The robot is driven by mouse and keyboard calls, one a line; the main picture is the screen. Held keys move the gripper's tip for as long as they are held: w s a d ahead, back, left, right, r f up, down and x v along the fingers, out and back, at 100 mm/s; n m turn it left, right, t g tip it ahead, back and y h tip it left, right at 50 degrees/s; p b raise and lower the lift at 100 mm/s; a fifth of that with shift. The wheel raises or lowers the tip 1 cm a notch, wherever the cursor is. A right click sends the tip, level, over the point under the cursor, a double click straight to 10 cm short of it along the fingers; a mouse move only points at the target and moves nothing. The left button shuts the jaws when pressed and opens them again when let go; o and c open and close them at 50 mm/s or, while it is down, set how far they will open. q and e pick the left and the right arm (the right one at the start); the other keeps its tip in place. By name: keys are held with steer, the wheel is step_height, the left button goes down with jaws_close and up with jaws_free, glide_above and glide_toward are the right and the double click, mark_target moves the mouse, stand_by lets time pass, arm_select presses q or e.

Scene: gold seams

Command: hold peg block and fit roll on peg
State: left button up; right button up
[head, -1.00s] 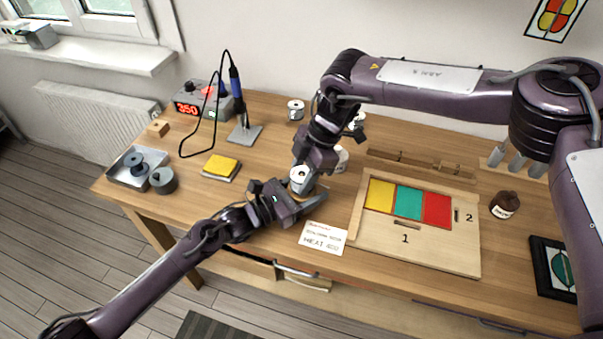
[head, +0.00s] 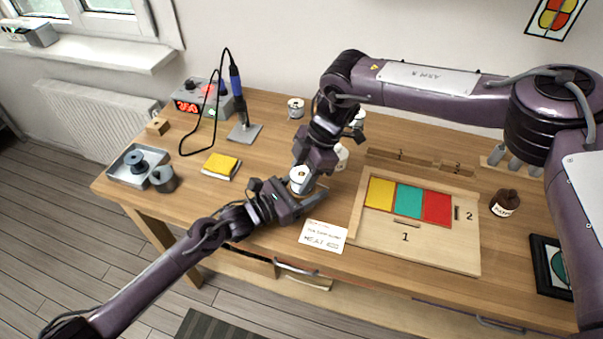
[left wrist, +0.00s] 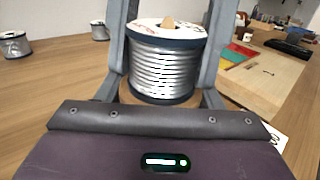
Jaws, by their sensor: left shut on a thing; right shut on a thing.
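The solder roll (head: 301,175), a silvery wire spool with a white top, sits between my two grippers in the head view. In the left wrist view the roll (left wrist: 162,65) is upright, and the pale wooden peg tip (left wrist: 168,22) shows through its centre hole. My right gripper (head: 302,172) comes from above, shut on the roll, with a grey finger on either side. My left gripper (head: 302,198) is low at the table, shut on the peg block. The block is mostly hidden by the roll and fingers; I cannot tell whether the roll rests fully on it.
Other spools (head: 296,108) stand behind. A yellow sponge (head: 221,165), soldering station (head: 205,100) and metal tray (head: 122,172) are at left. A white card (head: 323,236) lies close in front. A wooden board with coloured panels (head: 420,250) is at right.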

steer(key=o, duration=1.9)
steer(key=shift+c, duration=0.2)
steer(key=shift+r, duration=3.5)
arm_select(q)
steer(key=o, duration=1.2)
